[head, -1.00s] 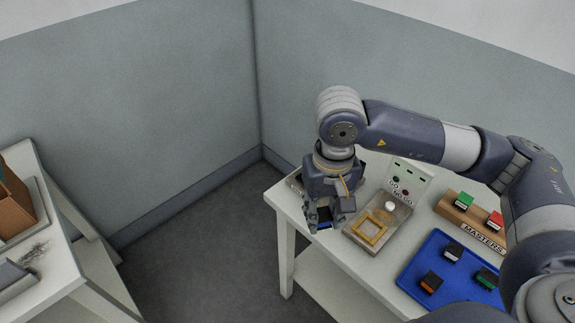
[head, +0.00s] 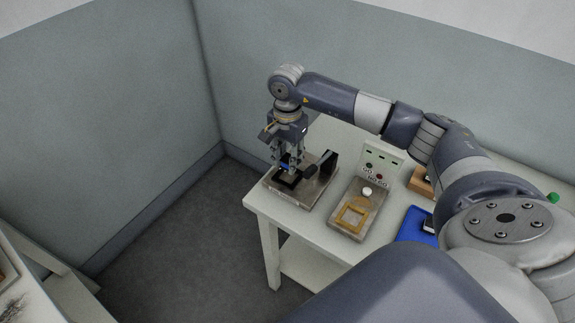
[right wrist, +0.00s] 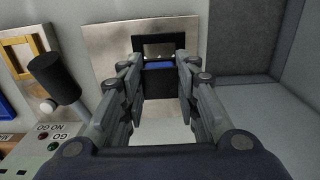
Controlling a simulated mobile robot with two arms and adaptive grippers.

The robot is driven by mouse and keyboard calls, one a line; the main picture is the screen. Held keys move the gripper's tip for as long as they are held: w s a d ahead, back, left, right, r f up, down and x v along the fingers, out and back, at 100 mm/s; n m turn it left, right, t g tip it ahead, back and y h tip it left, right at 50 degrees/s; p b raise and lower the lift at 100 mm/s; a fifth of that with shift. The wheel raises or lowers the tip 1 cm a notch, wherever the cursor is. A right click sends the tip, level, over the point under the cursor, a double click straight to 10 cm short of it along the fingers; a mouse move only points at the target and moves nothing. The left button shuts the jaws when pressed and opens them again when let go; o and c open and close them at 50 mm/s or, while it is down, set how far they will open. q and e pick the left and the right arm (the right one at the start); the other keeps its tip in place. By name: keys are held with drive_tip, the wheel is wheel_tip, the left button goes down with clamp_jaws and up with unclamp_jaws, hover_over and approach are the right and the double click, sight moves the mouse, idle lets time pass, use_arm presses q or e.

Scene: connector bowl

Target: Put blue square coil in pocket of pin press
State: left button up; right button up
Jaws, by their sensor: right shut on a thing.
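My right gripper (head: 287,165) is shut on the blue square coil (head: 289,166), above the pin press (head: 311,190). In the right wrist view the coil's blue band (right wrist: 160,66) and dark body show between the two fingers. The pin press is a metal plate with a black handle and a black square pocket (right wrist: 137,44). The coil is over or beside the pocket's near edge; I cannot tell whether it touches it. Part of the pocket is hidden by the fingers and coil. My left gripper is not in view.
A go/no-go gauge box (head: 380,164) and a plate with a yellow square frame (head: 341,221) stand right of the press. A blue tray (head: 410,229) and a wooden masters block (head: 419,184) are farther right, partly behind my arm. The table's left edge is close to the press.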

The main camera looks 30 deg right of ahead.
drive_tip(key=shift+f, duration=0.25)
wheel_tip(320, 180, down, 3)
drive_tip(key=shift+s+f+p, duration=0.1)
drive_tip(key=shift+p, duration=0.5)
drive_tip(key=shift+f, duration=0.25)
drive_tip(key=o, duration=1)
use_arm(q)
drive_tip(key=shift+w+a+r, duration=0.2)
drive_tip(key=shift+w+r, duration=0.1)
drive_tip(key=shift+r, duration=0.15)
use_arm(e)
drive_tip(key=shift+o, duration=0.2)
